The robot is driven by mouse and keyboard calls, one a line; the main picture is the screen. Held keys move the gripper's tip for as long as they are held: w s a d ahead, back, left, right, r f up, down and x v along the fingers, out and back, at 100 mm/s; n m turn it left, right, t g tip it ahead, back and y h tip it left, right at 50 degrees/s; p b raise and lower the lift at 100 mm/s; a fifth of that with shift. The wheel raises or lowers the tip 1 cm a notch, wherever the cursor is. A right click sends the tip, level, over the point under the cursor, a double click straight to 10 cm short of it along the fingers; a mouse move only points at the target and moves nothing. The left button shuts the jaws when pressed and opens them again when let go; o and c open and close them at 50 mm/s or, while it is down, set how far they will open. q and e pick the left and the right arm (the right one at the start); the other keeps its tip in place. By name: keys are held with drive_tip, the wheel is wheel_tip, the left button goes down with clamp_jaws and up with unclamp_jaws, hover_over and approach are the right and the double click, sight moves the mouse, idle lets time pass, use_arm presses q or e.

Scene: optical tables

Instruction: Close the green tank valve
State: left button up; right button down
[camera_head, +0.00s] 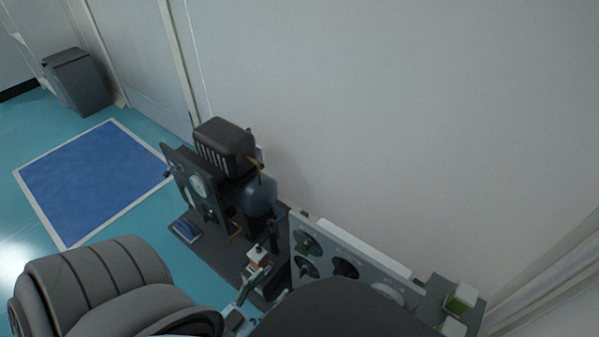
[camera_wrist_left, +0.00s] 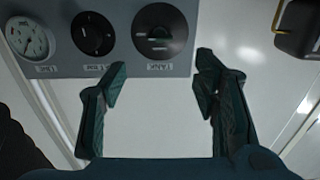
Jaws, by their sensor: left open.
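In the head view, the tank valve (camera_head: 305,243) is at the panel's left end. My left gripper (camera_head: 270,281) is open and empty, in front of the panel's left end. In the left wrist view, the fingers of my left gripper (camera_wrist_left: 162,72) are spread wide below the valve, apart from it. My right gripper is not in view.
A second black dial (camera_wrist_left: 95,33) and a white gauge (camera_wrist_left: 27,38) share the panel (camera_wrist_left: 115,66). A dark pump unit (camera_head: 225,145) with a blue tank (camera_head: 258,196) stands left of the panel. Green-filled containers (camera_head: 461,298) are at right. A wall rises behind.

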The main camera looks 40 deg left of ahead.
sight(300, 252)
use_arm(q)
drive_tip(key=w+b, duration=0.2)
drive_tip(key=w, duration=1)
drive_tip(key=shift+a, duration=0.1)
drive_tip(key=shift+w, duration=0.15)
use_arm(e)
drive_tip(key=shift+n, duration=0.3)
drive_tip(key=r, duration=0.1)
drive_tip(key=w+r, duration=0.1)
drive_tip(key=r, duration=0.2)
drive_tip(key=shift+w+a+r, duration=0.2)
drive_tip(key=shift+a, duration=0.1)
use_arm(q)
drive_tip(key=shift+c, duration=0.6)
drive_tip(key=c, duration=1)
